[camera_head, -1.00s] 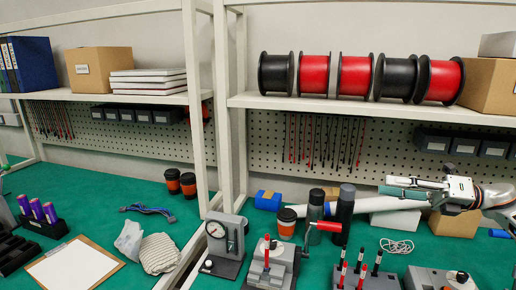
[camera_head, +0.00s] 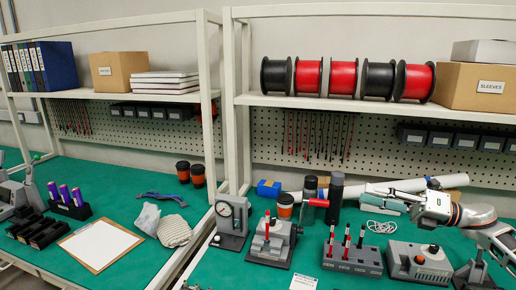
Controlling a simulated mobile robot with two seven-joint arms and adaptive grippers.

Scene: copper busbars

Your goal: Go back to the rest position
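My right gripper (camera_head: 378,192) is at the right, its arm coming in from the right edge. It points left, in front of a long white roll (camera_head: 445,182) and above the back part of the green bench. Its fingers are seen nearly side-on and overlap the pale things behind, so I cannot tell whether they are open or shut. I see nothing clearly held in it. My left gripper is not in view.
On the green bench (camera_head: 330,272) below the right arm stand a grey block with red and black handles (camera_head: 350,258), a grey control box (camera_head: 420,263), a lever press (camera_head: 271,243) and a gauge stand (camera_head: 232,222). Dark cylinders (camera_head: 335,192) stand left of the gripper. Spools (camera_head: 343,78) line the shelf.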

